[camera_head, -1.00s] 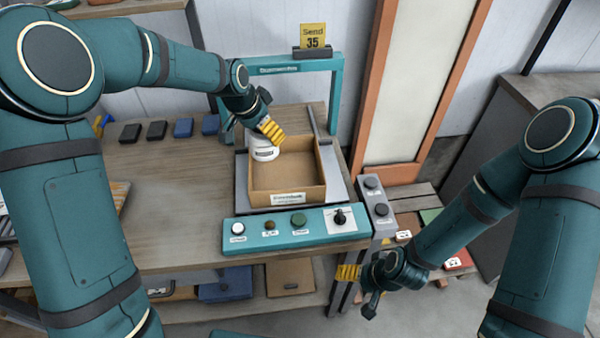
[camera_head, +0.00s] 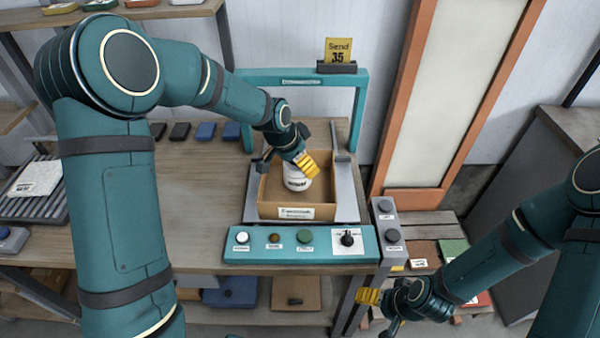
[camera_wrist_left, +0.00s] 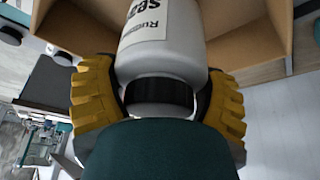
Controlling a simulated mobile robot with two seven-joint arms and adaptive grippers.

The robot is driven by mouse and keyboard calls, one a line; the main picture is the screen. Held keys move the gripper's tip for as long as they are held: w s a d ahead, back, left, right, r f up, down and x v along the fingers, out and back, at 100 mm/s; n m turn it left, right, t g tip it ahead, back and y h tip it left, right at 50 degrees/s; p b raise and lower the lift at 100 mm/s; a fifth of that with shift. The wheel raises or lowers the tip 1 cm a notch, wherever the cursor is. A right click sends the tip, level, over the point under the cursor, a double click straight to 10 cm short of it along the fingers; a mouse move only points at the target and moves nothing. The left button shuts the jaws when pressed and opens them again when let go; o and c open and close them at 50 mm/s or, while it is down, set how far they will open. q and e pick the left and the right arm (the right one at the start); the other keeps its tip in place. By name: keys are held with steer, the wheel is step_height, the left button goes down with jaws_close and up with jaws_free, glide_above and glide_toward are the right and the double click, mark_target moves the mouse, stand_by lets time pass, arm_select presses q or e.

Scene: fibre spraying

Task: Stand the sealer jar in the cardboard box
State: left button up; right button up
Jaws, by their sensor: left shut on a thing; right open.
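The sealer jar (camera_head: 298,179) is white with a label and a dark band near its end. My left gripper (camera_head: 305,163) is shut on it, with yellow fingers on both sides of the jar in the left wrist view (camera_wrist_left: 160,95). The cardboard box (camera_head: 296,212) is open-topped and sits on the grey platform behind the teal control panel. In the head view the jar overlaps the box's inside; whether it touches the floor of the box cannot be told. The box walls also show in the left wrist view (camera_wrist_left: 235,38). My right gripper (camera_head: 368,297) is open and empty, in front of the bench's right end.
A teal frame (camera_head: 361,115) with a "Send 35" sign (camera_head: 339,50) stands behind the box. The control panel (camera_head: 300,244) has buttons and a knob. Small dark and blue items (camera_head: 205,131) lie at the back left. The bench's middle left (camera_head: 200,210) is clear.

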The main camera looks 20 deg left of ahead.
arm_select(q)
steer(key=shift+f, duration=1.85)
steer(key=shift+f+b, duration=0.1)
steer(key=shift+b, duration=0.25)
steer(key=o, duration=1.2)
steer(key=shift+c, duration=0.2)
